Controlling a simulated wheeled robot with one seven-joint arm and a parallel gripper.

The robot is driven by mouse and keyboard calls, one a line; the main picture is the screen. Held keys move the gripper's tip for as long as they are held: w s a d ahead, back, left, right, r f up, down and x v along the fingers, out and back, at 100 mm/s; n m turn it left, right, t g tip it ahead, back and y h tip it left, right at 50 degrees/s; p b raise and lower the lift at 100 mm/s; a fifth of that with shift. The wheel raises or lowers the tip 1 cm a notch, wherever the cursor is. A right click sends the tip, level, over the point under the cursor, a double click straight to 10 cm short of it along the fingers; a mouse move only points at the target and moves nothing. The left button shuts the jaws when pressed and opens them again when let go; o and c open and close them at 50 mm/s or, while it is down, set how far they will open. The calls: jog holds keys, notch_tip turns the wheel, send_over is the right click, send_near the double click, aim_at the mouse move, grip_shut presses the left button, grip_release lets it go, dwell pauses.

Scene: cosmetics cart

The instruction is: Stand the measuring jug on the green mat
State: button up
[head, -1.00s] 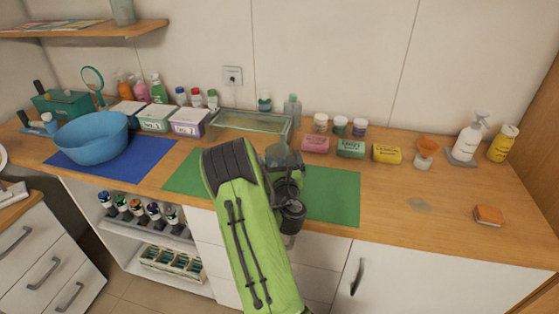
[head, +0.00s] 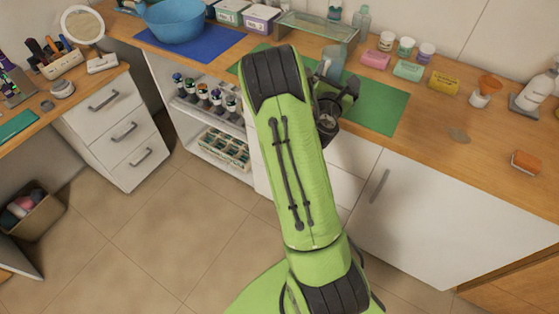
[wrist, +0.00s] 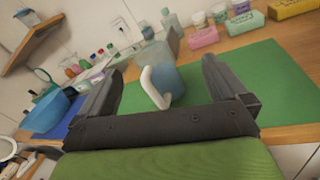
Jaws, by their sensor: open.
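The measuring jug (head: 334,62) is a bluish see-through vessel and appears upright on the green mat (head: 384,108), towards its back part. In the wrist view the jug (wrist: 162,70) shows its white handle turned towards me. My gripper (head: 338,88) is open and empty, just in front of the jug. In the wrist view its two fingers lie to either side of the jug, with visible space at both sides. My arm hides part of the mat and the jug's base in the head view.
A glass tray (head: 318,27) stands behind the mat, and a clear bottle (head: 361,20) is near it. Soap boxes (head: 407,70) and small jars are at the back right. A blue bowl (head: 176,20) sits on a blue mat (head: 205,45) at left. The mat's right part is clear.

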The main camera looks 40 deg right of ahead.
jog(key=s+a+r+m+g+y, duration=0.1)
jog(key=s+a+m+y, duration=0.4)
jog(key=a, duration=0.7)
jog(key=s+a+r+m+g+y, duration=0.2)
jog(key=s+a+m+y, duration=0.3)
jog(key=s+a+m, duration=0.3)
jog(key=s+a+r+m+g+y, duration=0.1)
jog(key=s+a+m+y, duration=0.3)
jog(key=a, duration=1.3)
jog(key=s+m, duration=0.3)
jog(key=m, duration=0.1)
jog(key=shift+r+g+y, duration=0.35)
jog(key=shift+g+y, duration=0.05)
